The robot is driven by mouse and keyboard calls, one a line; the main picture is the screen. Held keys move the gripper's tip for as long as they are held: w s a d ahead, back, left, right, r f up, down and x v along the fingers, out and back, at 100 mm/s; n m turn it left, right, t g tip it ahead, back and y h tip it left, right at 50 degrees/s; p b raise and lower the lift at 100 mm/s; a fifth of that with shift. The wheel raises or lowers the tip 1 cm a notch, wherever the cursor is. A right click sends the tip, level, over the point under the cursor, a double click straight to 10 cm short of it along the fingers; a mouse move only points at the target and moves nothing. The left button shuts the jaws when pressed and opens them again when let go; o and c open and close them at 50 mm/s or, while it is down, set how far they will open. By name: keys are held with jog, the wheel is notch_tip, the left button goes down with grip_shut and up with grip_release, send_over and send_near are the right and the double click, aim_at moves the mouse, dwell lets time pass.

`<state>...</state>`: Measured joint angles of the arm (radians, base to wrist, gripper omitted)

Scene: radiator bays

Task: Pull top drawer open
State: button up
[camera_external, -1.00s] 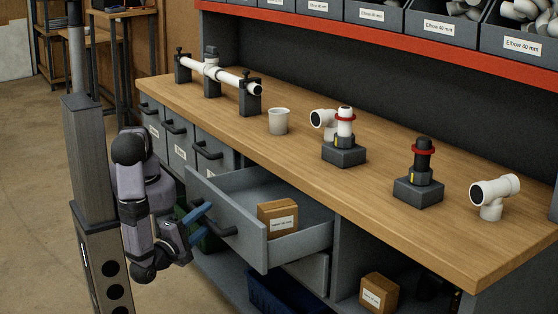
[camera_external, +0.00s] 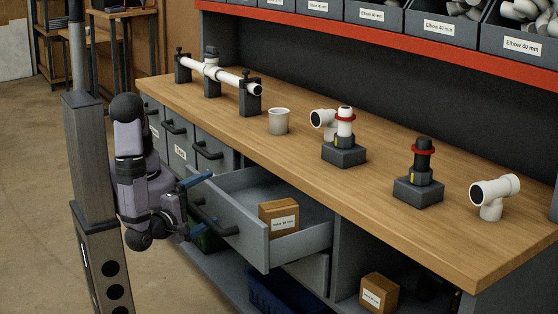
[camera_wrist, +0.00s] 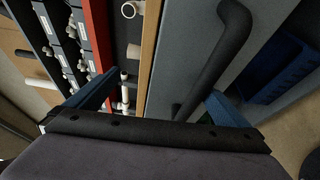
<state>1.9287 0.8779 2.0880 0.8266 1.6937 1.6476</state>
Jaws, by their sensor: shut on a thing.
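The top drawer (camera_external: 253,244) is a grey drawer pulled well out from under the wooden bench, with a cardboard box (camera_external: 278,218) inside. Its dark bar handle (camera_external: 214,217) is on the front and also shows in the wrist view (camera_wrist: 219,55). My gripper (camera_wrist: 164,84) has its blue fingers wide apart, with the handle showing beyond and between them. In the external view one blue finger (camera_external: 196,180) shows near the drawer's left front corner; the other is mostly hidden.
Several shut drawers with dark handles (camera_external: 176,128) are left of the open one. A blue bin (camera_external: 278,290) and another cardboard box (camera_external: 379,293) are below. The bench top (camera_external: 390,225) carries a cup (camera_external: 279,121) and pipe fittings. Open floor lies at the front left.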

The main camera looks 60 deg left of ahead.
jog(key=r, duration=0.1)
jog(key=r+t, duration=0.1)
jog(key=r, duration=0.1)
jog(key=r+t, duration=0.1)
jog(key=r, duration=0.1)
jog(key=shift+s+d, duration=0.25)
jog(key=shift+s, duration=0.05)
jog(key=f, duration=0.1)
jog(key=f+g, duration=0.1)
jog(key=f, duration=0.1)
jog(key=f+g, duration=0.1)
jog(key=shift+w+a+f, duration=0.1)
jog(key=shift+w+f, duration=0.15)
jog(key=shift+c, duration=0.5)
jog(key=shift+r+p, duration=0.1)
jog(key=shift+p, duration=0.25)
